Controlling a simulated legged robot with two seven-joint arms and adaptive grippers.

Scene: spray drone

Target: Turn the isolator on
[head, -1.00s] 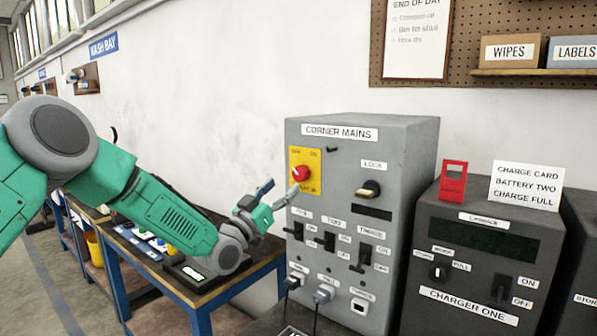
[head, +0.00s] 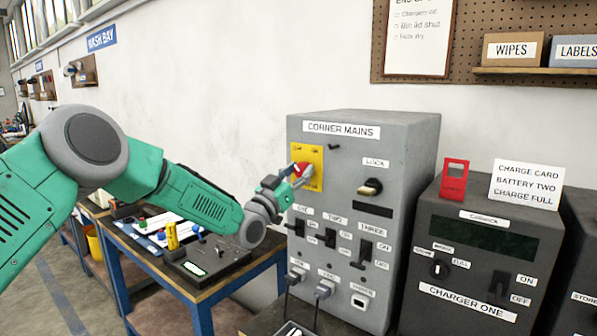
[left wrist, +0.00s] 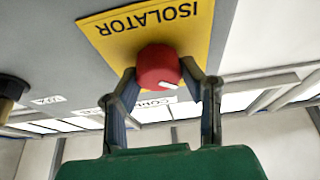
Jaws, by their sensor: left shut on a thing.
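The isolator is a red round knob (head: 300,168) on a yellow plate (head: 316,158), high on the left of the grey CORNER MAINS box (head: 340,155). My left gripper (head: 302,176) is at the knob, its fingers reaching in from the left and partly hiding it. In the left wrist view the red knob (left wrist: 158,66) sits between the two fingertips of my left gripper (left wrist: 158,78), which are shut on it. A white mark shows on the knob's lower right edge there. The word ISOLATOR reads upside down on the yellow plate (left wrist: 190,22). My right gripper is out of view.
A key-like LOCK knob (head: 370,187) is right of the isolator. Several black switches, including THREE (head: 361,254), and plugged cables lie below. CHARGER ONE (head: 475,250) stands to the right. A bench (head: 200,292) with small items is below my left arm.

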